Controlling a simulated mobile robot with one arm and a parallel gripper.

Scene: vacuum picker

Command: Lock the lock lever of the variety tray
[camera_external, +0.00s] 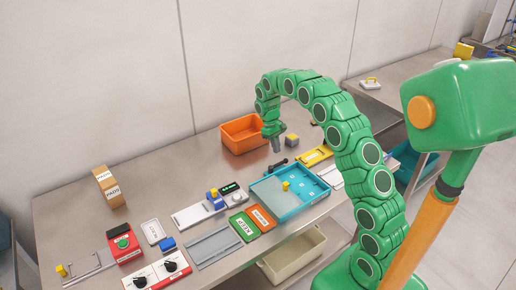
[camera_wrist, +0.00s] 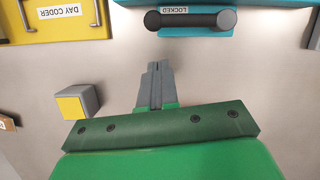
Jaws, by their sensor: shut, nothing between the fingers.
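The variety tray (camera_external: 306,205) is a shallow teal tray on the bench. Its edge also shows at the top of the wrist view (camera_wrist: 130,3). The lock lever (camera_external: 277,165) is a dark bar at the tray's back edge. In the wrist view the lever (camera_wrist: 188,20) lies crosswise, with a rounded knob at each end, beside a white label reading LOCKED. My gripper (camera_external: 277,150) is above the bench behind the lever. In the wrist view its fingers (camera_wrist: 157,66) are shut, empty and pointing toward the lever, apart from it in the picture.
A grey block with a yellow face (camera_wrist: 78,102) is left of my fingers in the wrist view. A yellow day coder (camera_wrist: 58,22) is at upper left there. An orange bin (camera_external: 243,138) stands behind my gripper. Bare bench lies between my fingers and the lever.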

